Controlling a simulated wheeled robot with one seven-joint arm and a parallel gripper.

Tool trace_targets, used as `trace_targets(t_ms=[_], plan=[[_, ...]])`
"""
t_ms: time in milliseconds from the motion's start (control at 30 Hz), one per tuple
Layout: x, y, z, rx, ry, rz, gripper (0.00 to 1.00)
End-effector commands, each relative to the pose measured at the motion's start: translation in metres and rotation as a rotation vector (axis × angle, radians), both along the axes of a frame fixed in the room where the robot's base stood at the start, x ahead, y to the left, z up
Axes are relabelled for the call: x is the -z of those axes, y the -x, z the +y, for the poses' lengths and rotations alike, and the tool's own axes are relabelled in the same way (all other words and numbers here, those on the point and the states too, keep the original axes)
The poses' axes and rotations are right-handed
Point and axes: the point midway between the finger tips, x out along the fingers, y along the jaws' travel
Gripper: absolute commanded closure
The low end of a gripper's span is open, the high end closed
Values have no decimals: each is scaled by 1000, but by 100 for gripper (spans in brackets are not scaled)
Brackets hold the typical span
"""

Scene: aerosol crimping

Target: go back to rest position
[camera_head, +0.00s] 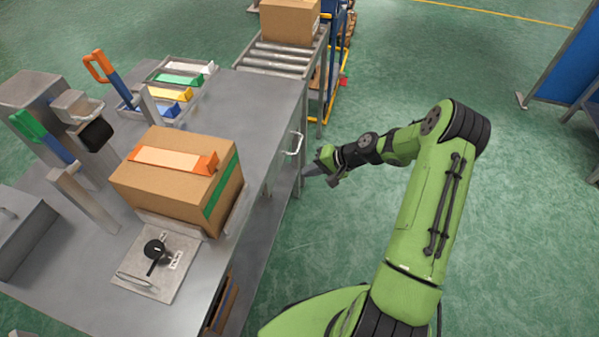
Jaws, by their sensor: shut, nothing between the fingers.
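My gripper (309,172) is at the end of my green arm, to the right of the metal workbench (262,105). It points left, toward the side of the bench near a pale handle (294,143). The fingers look closed with nothing held between them. They are small in this view, and I cannot tell whether the tips touch the bench. The arm reaches up from the bottom of the view, bends at the upper right and comes back left to the gripper.
A cardboard box (170,190) with an orange-ended item on top stands on the bench. Orange (98,66) and green (28,125) handled levers rise at the left. A roller conveyor (282,57) carries another box (288,22). Green floor (530,200) at the right is clear.

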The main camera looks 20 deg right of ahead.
Motion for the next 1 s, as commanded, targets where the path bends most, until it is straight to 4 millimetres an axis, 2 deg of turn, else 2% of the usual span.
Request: trace_targets(t_ms=[33,167,400,467,567,667,800,867,1000], plan=[[-8,4,-6,2,0,-1,100],[-16,9,-14,0,0,0,100],[-17,11,-15,-2,0,1,100],[-24,11,-12,-18,20,1,100],[-58,20,-1,-97,123,8,100],[-112,39,15,-205,288,18,100],[-186,78,36,-311,508,16,100],[-217,98,43,-340,592,5,100],[-281,153,58,-373,754,-38,100]])
